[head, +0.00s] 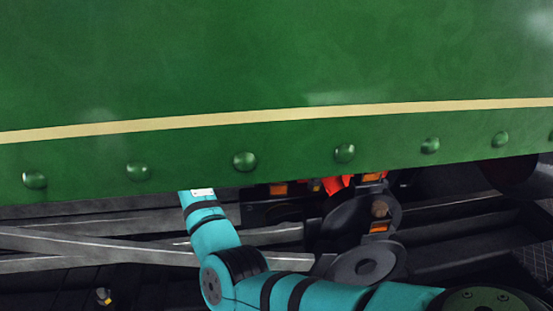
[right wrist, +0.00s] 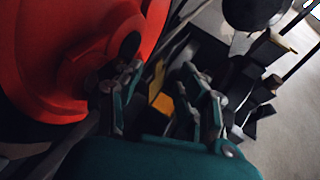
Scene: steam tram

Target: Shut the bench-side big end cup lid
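In the right wrist view my right gripper (right wrist: 161,70) is open, its two fingers apart with nothing held between them. Its left finger is close to a red wheel-like part (right wrist: 88,62). A small dark rounded piece (right wrist: 130,46) shows just beyond that fingertip; I cannot tell whether they touch or whether it is the cup lid. I cannot make out the big end cup or its lid for certain in either view. In the head view my right arm reaches under the green panel (head: 270,65), which hides the gripper. My left gripper is not in view.
The riveted green panel fills the upper head view. Grey rods (head: 95,252) run below it, with a bit of red (head: 337,184) and orange blocks (head: 278,189) near its lower edge. Dark machinery crowds the right wrist view; pale floor (right wrist: 290,130) shows at right.

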